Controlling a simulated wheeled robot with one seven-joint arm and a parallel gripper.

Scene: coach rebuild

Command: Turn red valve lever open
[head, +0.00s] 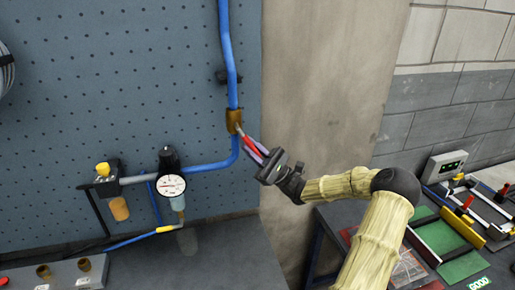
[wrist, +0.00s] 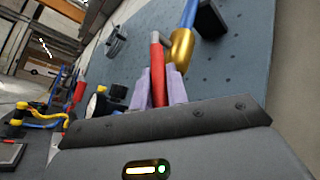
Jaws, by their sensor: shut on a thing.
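The red valve lever (head: 249,141) slants down to the right from a brass valve (head: 234,121) on the blue pipe. In the wrist view the lever (wrist: 157,70) stands up between my two pale purple fingers, with the brass valve (wrist: 181,46) beside its upper end. My gripper (head: 258,150) is shut on the lever, with a finger on either side of it. The lower part of the lever is partly hidden by the fingers and gripper body.
A pressure gauge (head: 172,186) and a yellow-knobbed fitting (head: 103,170) sit on the pegboard (head: 120,70) to the left. A grey bench (head: 200,262) lies below. To the right, another table holds a green mat (head: 440,236) and clamps. Bare wall (head: 325,80) is behind my arm.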

